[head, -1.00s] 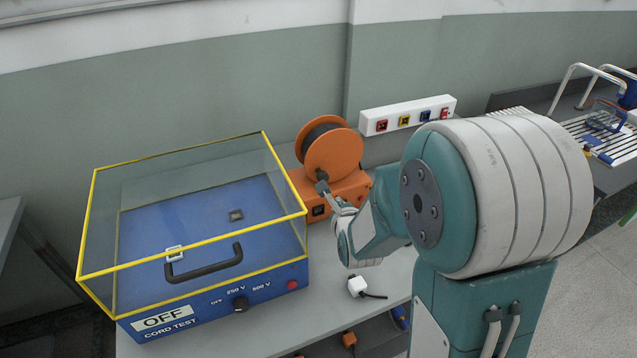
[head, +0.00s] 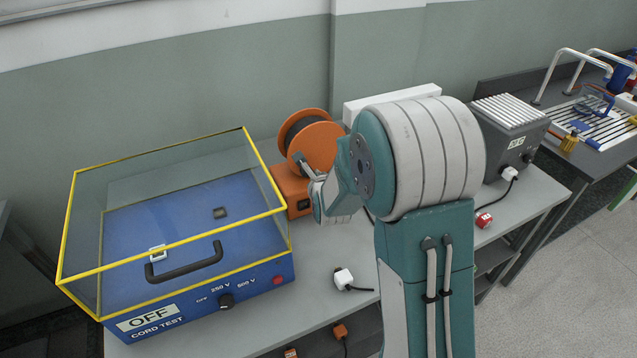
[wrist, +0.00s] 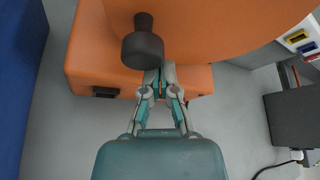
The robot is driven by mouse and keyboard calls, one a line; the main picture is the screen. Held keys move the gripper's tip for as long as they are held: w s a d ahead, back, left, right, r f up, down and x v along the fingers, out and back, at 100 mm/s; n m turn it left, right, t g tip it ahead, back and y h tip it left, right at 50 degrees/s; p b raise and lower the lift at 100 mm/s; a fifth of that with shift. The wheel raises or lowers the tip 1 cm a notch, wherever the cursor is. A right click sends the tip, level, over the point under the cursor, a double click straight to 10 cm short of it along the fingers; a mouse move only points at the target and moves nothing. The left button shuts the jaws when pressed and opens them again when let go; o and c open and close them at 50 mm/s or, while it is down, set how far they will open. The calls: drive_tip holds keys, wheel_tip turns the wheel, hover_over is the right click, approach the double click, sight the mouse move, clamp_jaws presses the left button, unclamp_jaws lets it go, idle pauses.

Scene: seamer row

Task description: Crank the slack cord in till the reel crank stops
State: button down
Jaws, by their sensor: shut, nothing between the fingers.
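The orange cord reel (head: 318,138), with dark cord wound on it, stands on its orange base (head: 291,190) at the back of the bench. Its dark crank knob (wrist: 142,48) sticks out from the reel's face in the wrist view. My gripper (wrist: 161,75) is shut and empty, its fingertips right beside the knob on its right side. I cannot tell whether they touch it. A white plug (head: 343,278) on a dark cord lies on the bench in front.
A blue cord tester (head: 190,306) with a clear, yellow-edged cover stands left of the reel. A white socket strip (head: 392,102) is behind my arm. A grey finned box (head: 510,125) and a red plug (head: 484,219) are at right. Bare bench lies around the white plug.

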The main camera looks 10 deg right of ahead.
drive_tip(key=shift+a+r, duration=0.55)
drive_tip(key=shift+a, duration=0.35)
drive_tip(key=shift+d, duration=0.1)
drive_tip(key=shift+d, duration=0.2)
drive_tip(key=shift+a, duration=0.3)
